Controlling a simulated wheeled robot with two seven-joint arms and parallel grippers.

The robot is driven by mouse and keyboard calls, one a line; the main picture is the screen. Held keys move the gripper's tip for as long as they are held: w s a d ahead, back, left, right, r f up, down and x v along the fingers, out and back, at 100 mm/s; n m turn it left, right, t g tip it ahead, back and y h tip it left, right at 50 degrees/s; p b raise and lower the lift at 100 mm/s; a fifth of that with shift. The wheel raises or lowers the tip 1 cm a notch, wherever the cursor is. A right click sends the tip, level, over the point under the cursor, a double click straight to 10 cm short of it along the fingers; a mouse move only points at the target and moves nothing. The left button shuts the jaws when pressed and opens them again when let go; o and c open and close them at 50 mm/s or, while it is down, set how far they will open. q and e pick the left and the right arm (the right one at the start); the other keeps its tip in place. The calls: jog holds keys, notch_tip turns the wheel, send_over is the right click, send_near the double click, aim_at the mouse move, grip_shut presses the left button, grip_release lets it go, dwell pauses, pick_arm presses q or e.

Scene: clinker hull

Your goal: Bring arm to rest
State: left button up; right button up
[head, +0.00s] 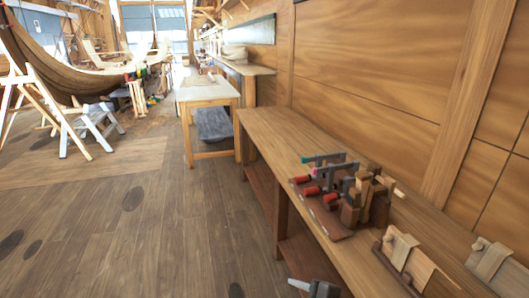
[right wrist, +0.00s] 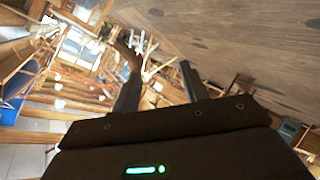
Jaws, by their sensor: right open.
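My right gripper (right wrist: 158,85) shows in the right wrist view with its two dark fingers spread apart and nothing between them. In the head view, a small grey and dark part of what looks like the same gripper (head: 312,288) shows at the bottom edge, in front of the workbench (head: 262,128) and apart from its top. The rest of that arm is cut off by the frame. My left gripper is not in the head view.
The long workbench runs along the right wall. It carries red-handled clamps (head: 312,191), wooden blocks (head: 365,195) and wooden planes (head: 400,248). A pale table (head: 207,92) stands farther back. A hull (head: 60,75) rests at the left.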

jog(key=s+d+f+m+g+h, duration=0.3)
jog(key=s+d+f+m+h, duration=0.1)
jog(key=s+d+f+m, duration=0.6)
jog(key=s+d+f+m+g+h, duration=0.35)
jog(key=s+d+f+m, duration=0.3)
jog(key=s, duration=0.55)
notch_tip(320, 180, down, 26)
jog(key=s, duration=0.2)
jog(key=s+d+f+g, duration=0.1)
jog(key=s+d+f, duration=0.1)
jog(key=s+f, duration=0.6)
jog(key=s+d+f+n, duration=0.1)
jog(key=s+f, duration=0.6)
jog(key=f, duration=0.1)
jog(key=shift+s+d+g+h+b, duration=0.35)
jog(key=shift+d+b, duration=0.05)
